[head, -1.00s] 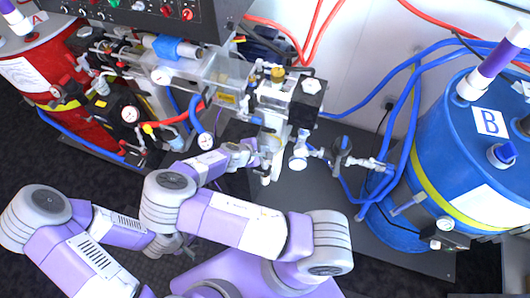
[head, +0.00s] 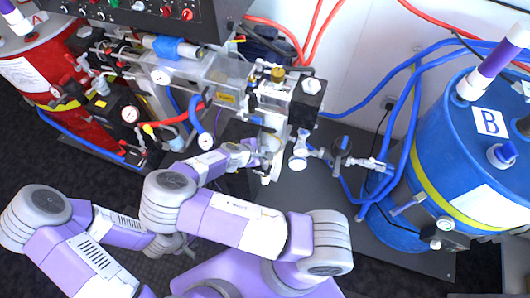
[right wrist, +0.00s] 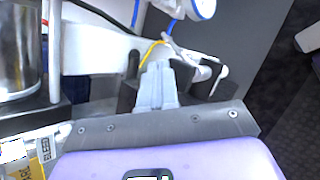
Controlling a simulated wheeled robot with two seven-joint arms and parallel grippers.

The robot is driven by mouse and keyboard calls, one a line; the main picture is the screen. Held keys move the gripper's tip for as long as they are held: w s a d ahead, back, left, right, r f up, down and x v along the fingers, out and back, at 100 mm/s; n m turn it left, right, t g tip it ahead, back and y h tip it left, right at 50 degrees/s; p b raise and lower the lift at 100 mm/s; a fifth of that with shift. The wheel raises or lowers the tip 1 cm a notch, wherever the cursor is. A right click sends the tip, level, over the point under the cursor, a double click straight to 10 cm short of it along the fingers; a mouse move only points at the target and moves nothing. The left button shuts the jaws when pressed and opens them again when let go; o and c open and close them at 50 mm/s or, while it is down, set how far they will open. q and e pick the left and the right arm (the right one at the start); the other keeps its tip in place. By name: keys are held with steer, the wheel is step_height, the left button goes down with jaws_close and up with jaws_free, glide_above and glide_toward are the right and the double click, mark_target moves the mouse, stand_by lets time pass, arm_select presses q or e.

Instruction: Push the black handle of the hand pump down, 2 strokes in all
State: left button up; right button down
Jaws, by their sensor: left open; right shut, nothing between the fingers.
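The hand pump (head: 273,122) is on the front of the proportioner, below its clear block. My right gripper (head: 262,160) is close in front of the pump's lower part. In the right wrist view its pale fingers (right wrist: 158,86) are together and empty, with dark parts on both sides. I cannot clearly pick out the black handle of the pump from the dark finger parts, nor tell whether the fingers touch it. My left arm (head: 115,225) is at the lower left of the head view. Its gripper is hidden behind my right arm.
A blue drum marked B (head: 445,150) stands at the right and a red drum (head: 45,60) at the left. Blue hoses (head: 408,110) and a valve with fittings (head: 342,155) are right of the pump. The dark base plate (head: 310,215) has bare room.

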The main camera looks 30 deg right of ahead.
steer(key=shift+f, duration=0.15)
steer(key=shift+f, duration=0.3)
steer(key=shift+f+b, duration=1.25)
steer(key=shift+f, duration=0.4)
stand_by(1.3)
steer(key=shift+r, duration=0.1)
steer(key=shift+r+p, duration=1.8)
steer(key=shift+r, duration=0.2)
step_height(320, 180, up, 5)
steer(key=p, duration=0.4)
stand_by(1.8)
